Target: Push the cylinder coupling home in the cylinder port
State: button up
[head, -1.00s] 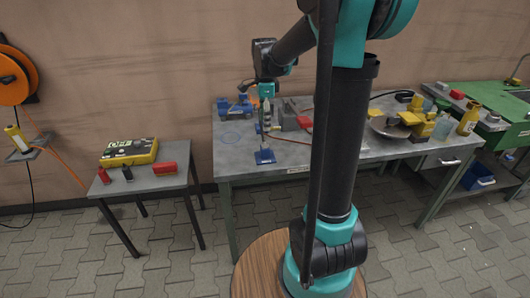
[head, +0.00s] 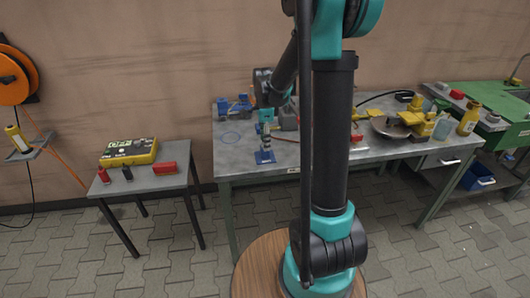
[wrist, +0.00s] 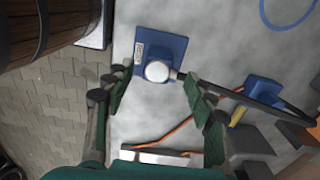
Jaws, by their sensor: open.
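A blue square base plate (head: 265,157) carries an upright grey stand at the front left of the workbench. In the wrist view the plate (wrist: 178,45) is seen from above, with a pale round top (wrist: 157,71) on the stand. A dark bar or hose runs from beside this top to the right. I cannot tell which part is the cylinder coupling or the port, nor how far they are joined. My gripper (wrist: 157,80) is open, its fingers apart on either side of the round top in the picture; contact is not visible.
The grey workbench (head: 235,158) holds blue parts (head: 235,106) at the back left, a metal bowl (head: 390,127) and yellow parts (head: 420,119) at the right. An orange cable (wrist: 165,135) crosses the wrist view. A side table (head: 140,178) with a yellow case stands at left.

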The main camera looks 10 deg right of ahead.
jog(key=shift+s+f, duration=0.15)
jog(key=shift+f, duration=2.1)
jog(key=shift+c, duration=0.5)
jog(key=c, duration=1.1)
jog(key=shift+o, duration=0.2)
jog(key=shift+r, duration=0.1)
notch_tip(320, 180, up, 20)
